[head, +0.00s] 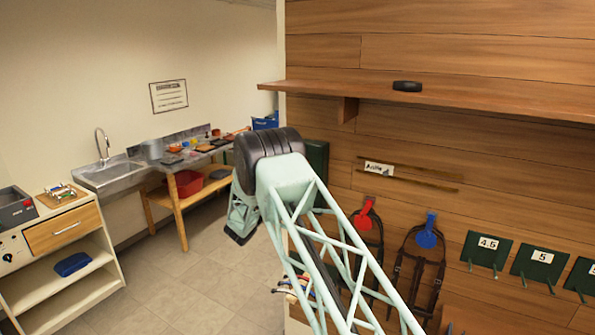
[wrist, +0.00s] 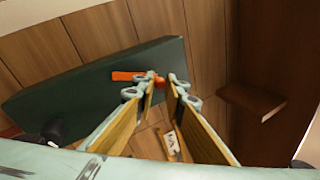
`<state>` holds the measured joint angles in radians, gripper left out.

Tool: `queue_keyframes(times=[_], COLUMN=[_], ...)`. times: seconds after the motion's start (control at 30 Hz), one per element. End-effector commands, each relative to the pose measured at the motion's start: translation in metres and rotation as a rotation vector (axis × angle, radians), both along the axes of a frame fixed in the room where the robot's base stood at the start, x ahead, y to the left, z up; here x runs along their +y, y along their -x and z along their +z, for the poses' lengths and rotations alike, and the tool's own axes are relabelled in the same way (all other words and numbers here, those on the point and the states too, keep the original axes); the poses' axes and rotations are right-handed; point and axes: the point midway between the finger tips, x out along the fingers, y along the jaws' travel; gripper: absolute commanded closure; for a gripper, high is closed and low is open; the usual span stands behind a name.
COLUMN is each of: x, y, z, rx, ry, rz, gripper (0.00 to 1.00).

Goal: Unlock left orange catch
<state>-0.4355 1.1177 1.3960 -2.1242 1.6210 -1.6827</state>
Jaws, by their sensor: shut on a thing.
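In the wrist view, an orange catch (wrist: 127,76) lies as a short bar on the face of a dark green board (wrist: 60,105). Its rounded red-orange end sits between the tips of my gripper (wrist: 162,80), which is shut on it. No second orange catch shows, so I cannot tell from the picture whether this is the left one. In the head view the green board (head: 317,155) shows only in part behind my arm, and the catch and fingertips are hidden there.
A wooden shelf (head: 430,98) with a black object (head: 407,86) runs along the plank wall; its bracket (wrist: 257,103) is right of my gripper in the wrist view. Red (head: 364,216) and blue (head: 429,235) items with straps hang below. Open floor (head: 190,280) lies left.

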Motion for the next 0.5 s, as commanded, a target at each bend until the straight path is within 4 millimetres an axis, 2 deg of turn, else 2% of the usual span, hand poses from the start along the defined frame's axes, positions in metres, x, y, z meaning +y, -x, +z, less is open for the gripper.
queue_keyframes(times=[0.07,0.1,0.23,0.5], x=[0.0013,0.0013,0.0012,0.0008], y=[-0.0003,-0.0003,-0.0002,-0.0001], z=[0.0010,0.0010,0.0010,0.0006], rx=[-0.001,-0.001,-0.001,-0.001], ry=[0.000,0.000,0.000,0.000], rz=[0.002,0.002,0.002,0.001], gripper=[1.00,0.88,0.77,0.76])
